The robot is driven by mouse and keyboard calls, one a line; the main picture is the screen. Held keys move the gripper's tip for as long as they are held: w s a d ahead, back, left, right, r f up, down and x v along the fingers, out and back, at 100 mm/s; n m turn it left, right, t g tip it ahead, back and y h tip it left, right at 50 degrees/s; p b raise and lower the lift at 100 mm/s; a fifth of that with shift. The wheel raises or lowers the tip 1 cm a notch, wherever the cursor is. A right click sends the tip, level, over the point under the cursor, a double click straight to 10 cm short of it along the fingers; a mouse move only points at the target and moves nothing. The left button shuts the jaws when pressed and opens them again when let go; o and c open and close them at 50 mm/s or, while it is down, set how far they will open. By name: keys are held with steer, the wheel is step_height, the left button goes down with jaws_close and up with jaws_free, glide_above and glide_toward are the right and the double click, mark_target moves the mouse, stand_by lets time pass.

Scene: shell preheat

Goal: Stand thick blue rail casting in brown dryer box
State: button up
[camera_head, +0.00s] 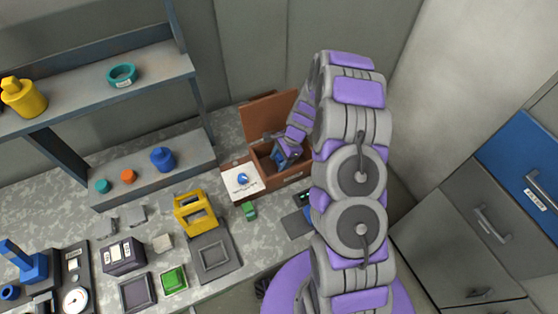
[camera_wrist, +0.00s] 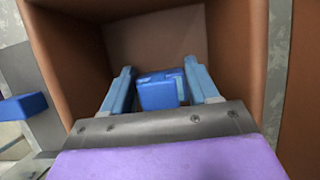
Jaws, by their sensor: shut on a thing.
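The brown dryer box (camera_head: 292,180) stands open at the back of the counter, its lid raised behind it. My gripper (camera_head: 284,154) reaches down into the box. In the wrist view, my gripper (camera_wrist: 160,92) has its two light blue fingers on either side of the thick blue rail casting (camera_wrist: 158,92), inside the brown walls of the box (camera_wrist: 55,50). The gripper is shut on the casting. The casting's lower part is hidden by the gripper palm, so I cannot tell whether it touches the box floor.
A green block (camera_head: 249,211) and a yellow frame (camera_head: 194,211) stand nearby.

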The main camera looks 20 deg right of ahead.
steer(key=shift+d+r, duration=0.1)
steer(key=shift+d, duration=0.45)
steer(key=o, duration=1.2)
steer(key=shift+a, duration=0.6)
steer(key=shift+d+r, duration=0.15)
steer(key=shift+d, duration=0.15)
steer(key=s+p+v, duration=0.1)
steer(key=p+v, duration=0.1)
steer(key=v, duration=1)
steer(key=s+a+r+n, duration=0.4)
steer(key=s+r, duration=0.1)
steer(key=r, duration=0.5)
steer(key=s+r+n+h, duration=0.1)
steer(key=s+r+n, duration=0.3)
steer(key=s, duration=0.6)
steer(key=s+r+n+h, duration=0.2)
steer(key=s+r+n, duration=0.2)
steer(key=s, duration=0.6)
steer(key=s+r+n+h, duration=0.1)
steer(key=s+r+n, duration=0.2)
steer(key=s, duration=0.7)
steer(key=shift+s+a+r+n+g, duration=0.15)
steer(key=shift+a+r+n+g, duration=0.2)
steer(key=shift+r, duration=0.5)
